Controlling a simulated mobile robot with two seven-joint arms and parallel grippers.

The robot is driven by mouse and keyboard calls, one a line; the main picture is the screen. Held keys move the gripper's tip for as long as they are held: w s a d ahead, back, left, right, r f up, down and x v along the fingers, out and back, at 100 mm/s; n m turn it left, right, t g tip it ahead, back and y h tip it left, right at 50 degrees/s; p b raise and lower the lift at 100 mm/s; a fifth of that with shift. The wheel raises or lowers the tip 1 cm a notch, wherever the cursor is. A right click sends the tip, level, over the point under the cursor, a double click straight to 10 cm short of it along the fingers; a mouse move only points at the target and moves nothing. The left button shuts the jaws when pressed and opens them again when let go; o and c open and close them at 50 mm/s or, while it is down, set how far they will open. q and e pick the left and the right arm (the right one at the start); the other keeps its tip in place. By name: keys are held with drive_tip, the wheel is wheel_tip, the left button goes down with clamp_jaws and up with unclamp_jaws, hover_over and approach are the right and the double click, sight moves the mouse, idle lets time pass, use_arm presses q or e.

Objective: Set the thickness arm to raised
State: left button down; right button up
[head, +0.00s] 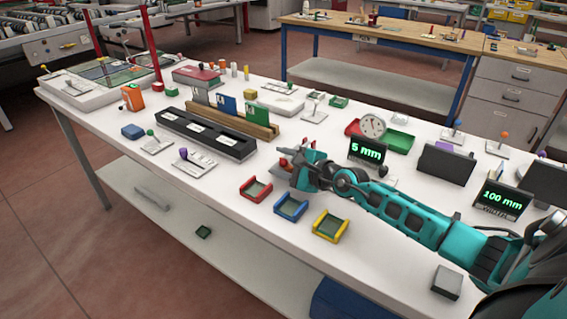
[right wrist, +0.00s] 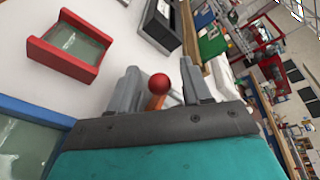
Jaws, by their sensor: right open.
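My right gripper (head: 291,168) reaches in over the middle of the white table (head: 330,225), its jaws open. In the right wrist view, a red ball knob (right wrist: 160,83) on a short orange stem (right wrist: 154,101) sits between the two fingers, with gaps at its sides. In the head view the red knob (head: 283,162) shows small at the fingertips; its base is hidden by the gripper. No label shows that this lever is the thickness arm. A display reading 5 mm (head: 368,151) stands behind my right arm. My left gripper is out of view.
Red (head: 256,189), blue (head: 290,207) and yellow (head: 330,226) trays lie in front of the gripper. A black box with slots (head: 205,134) and a wooden rack (head: 262,129) stand behind left. Levers with purple (head: 183,154) and green knobs are nearby. A 100 mm display (head: 502,199) stands right.

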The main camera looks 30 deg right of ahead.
drive_tip(key=shift+c, duration=0.4)
drive_tip(key=shift+f, duration=0.1)
clamp_jaws()
